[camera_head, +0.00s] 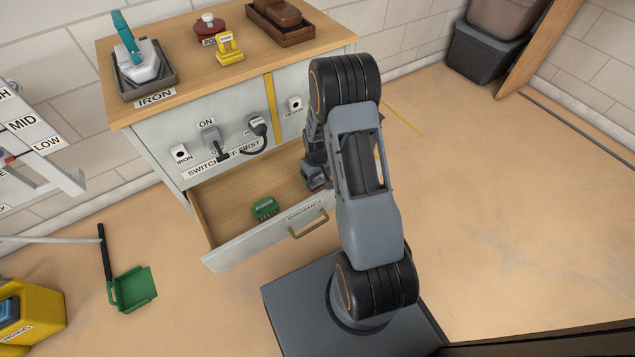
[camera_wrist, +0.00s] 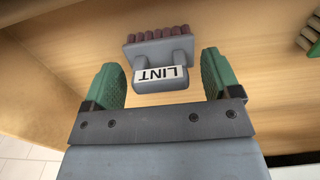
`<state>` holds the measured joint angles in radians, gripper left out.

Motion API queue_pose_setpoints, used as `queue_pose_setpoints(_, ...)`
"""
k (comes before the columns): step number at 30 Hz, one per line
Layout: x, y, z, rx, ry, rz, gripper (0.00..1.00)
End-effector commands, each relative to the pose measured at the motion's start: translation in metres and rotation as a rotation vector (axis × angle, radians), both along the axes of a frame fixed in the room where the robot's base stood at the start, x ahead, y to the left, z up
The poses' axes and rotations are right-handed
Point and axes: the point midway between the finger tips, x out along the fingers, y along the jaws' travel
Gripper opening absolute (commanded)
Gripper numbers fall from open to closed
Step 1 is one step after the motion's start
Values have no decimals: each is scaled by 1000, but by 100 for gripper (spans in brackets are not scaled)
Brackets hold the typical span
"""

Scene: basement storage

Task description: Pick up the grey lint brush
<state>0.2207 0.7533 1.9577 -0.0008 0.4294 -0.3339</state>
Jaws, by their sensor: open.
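The grey lint brush (camera_wrist: 160,78) lies on the wooden floor of the open drawer (camera_head: 231,215). In the wrist view it has a grey handle with a white LINT label, upside down in the picture, and a row of dark purple-brown bristles. My gripper (camera_wrist: 162,75) is open, with one green finger on each side of the brush's handle and a visible gap on both sides. In the head view my arm hides the brush and most of my gripper.
A green brush (camera_head: 265,208) lies in the drawer, to the left in the head view. The cabinet top (camera_head: 190,62) carries an iron on a tray, a red item, a yellow item and a brown tray. A green dustpan (camera_head: 133,288) lies on the floor at left. The floor at right is clear.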

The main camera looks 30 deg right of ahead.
Motion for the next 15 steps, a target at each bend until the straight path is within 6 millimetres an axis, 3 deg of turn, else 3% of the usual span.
queue_pose_setpoints(4, 0, 0, 1, 0, -1, 0, 83)
queue_pose_setpoints(15, 0, 0, 1, 0, 0, 1, 48)
